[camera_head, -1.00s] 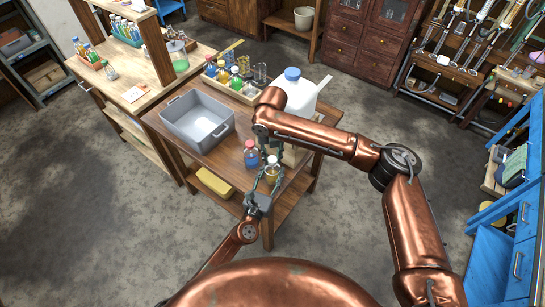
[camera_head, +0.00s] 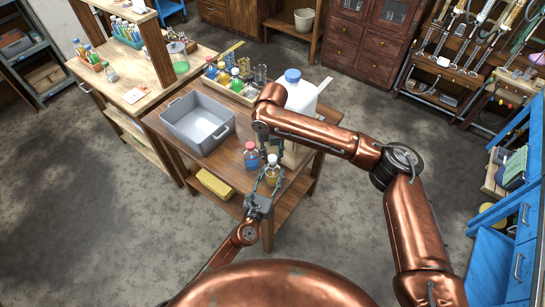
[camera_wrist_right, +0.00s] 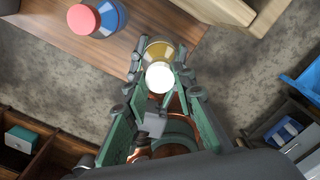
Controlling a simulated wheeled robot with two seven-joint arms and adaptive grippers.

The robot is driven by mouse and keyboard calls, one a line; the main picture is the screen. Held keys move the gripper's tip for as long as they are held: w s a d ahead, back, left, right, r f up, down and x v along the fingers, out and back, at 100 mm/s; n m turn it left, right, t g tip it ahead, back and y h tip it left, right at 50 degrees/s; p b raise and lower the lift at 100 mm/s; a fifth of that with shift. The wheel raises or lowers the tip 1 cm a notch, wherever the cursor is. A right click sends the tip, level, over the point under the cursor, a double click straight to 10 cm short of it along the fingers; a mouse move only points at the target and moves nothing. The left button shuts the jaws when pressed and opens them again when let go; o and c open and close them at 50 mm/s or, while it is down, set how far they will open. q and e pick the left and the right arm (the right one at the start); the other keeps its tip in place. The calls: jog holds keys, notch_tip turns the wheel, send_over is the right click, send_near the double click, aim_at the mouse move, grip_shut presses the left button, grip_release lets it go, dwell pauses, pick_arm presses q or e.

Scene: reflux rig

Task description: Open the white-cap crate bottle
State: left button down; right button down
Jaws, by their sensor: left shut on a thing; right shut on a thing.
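The white-cap bottle (camera_head: 272,176), with yellow liquid, is held upright off the front edge of the wooden table. My left gripper (camera_head: 266,185) is shut around its body from the front. My right gripper (camera_head: 271,151) points down from above and is shut on the white cap (camera_head: 272,159). In the right wrist view the white cap (camera_wrist_right: 159,77) sits between the right fingers (camera_wrist_right: 158,72), with the yellow bottle body (camera_wrist_right: 159,50) behind it. The cap appears still on the bottle; whether it has loosened cannot be seen.
A red-capped blue bottle (camera_head: 251,157) stands close by at the table's edge; it also shows in the right wrist view (camera_wrist_right: 105,17). A grey tub (camera_head: 174,130), a crate of bottles (camera_head: 231,88) and a large blue-capped jug (camera_head: 298,97) stand further back.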

aim_at(272, 158)
jog(key=shift+r, duration=0.2)
jog(key=shift+r, duration=2)
pick_arm(q)
jog(key=c, duration=1.1)
grip_release()
jog(key=shift+s, duration=0.1)
